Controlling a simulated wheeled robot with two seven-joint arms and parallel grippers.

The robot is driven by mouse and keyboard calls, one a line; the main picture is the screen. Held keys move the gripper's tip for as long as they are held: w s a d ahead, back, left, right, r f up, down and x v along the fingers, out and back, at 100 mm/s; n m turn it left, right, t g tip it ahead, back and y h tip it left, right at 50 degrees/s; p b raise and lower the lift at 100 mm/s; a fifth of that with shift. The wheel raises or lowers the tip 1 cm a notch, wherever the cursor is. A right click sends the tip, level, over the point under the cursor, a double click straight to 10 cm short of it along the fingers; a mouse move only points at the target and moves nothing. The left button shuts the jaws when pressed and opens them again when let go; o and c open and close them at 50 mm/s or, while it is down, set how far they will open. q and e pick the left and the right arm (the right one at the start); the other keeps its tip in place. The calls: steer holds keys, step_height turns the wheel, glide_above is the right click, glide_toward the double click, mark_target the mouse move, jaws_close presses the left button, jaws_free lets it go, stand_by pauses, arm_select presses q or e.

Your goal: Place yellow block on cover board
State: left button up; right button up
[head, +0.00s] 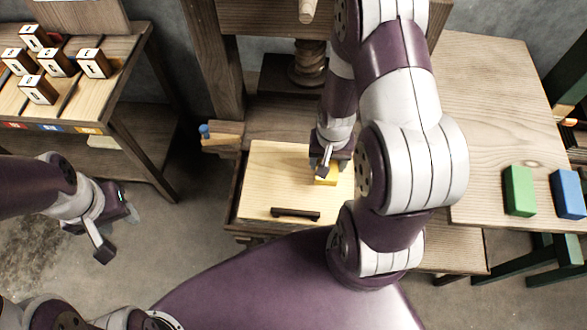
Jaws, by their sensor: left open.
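A yellow block (326,181) is at the right part of the pale wooden cover board (270,180), which has a dark handle near its front edge. My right gripper (325,168) is directly above the block, pointing down, at its top. The fingers and my arm partly hide the block, so I cannot tell whether the jaws are closed on it or whether it rests fully on the board. My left gripper (118,232) is open and empty, off to the left over the floor, well apart from the board.
A green block (519,190) and a blue block (568,193) stand on the right table (490,110). Several brown-and-white marked blocks (55,62) sit on the left table (120,50). A wooden press with a screw (308,65) stands behind the board. Floor between left table and board is free.

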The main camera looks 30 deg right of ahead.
glide_above(299, 184)
steer(key=f, duration=0.3)
steer(key=shift+s+d+f, duration=0.15)
steer(key=shift+s+f, duration=0.1)
steer(key=shift+s, duration=0.05)
steer(key=f, duration=0.4)
steer(key=shift+w+a, duration=0.2)
steer(key=shift+w, duration=0.1)
steer(key=shift+s+f, duration=0.1)
steer(key=shift+f, duration=0.15)
steer(key=shift+f, duration=0.1)
steer(key=shift+f, duration=0.15)
steer(key=o, duration=1.1)
